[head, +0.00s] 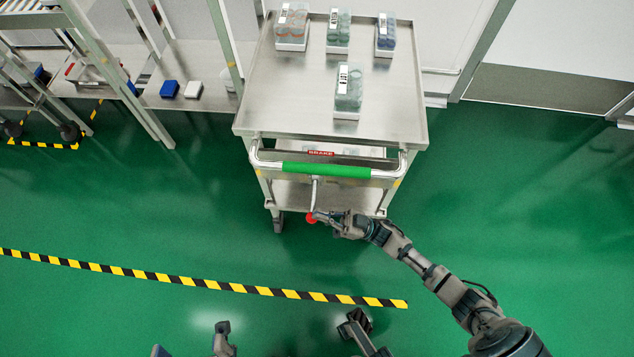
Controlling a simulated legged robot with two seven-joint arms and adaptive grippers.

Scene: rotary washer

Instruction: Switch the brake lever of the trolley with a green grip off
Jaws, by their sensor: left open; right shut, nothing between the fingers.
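The trolley (382,110) is a steel cart with a green grip (326,170) on its front handle. A thin brake lever (314,193) hangs below the grip and ends in a red knob (310,218). My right gripper (320,216) is shut with nothing between its fingers. Its tips are at the right side of the red knob and overlap it in the picture; I cannot tell whether they touch. My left gripper (288,328) is open at the bottom edge, well below the trolley in the picture. Its two fingers are wide apart and the rest is cut off.
Several clear boxes of vials (347,90) stand on the trolley's top. A red brake label (321,152) sits behind the handle. Metal shelving (205,55) is at the upper left. Yellow-black tape (215,285) crosses the green floor. The floor right of the trolley is clear.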

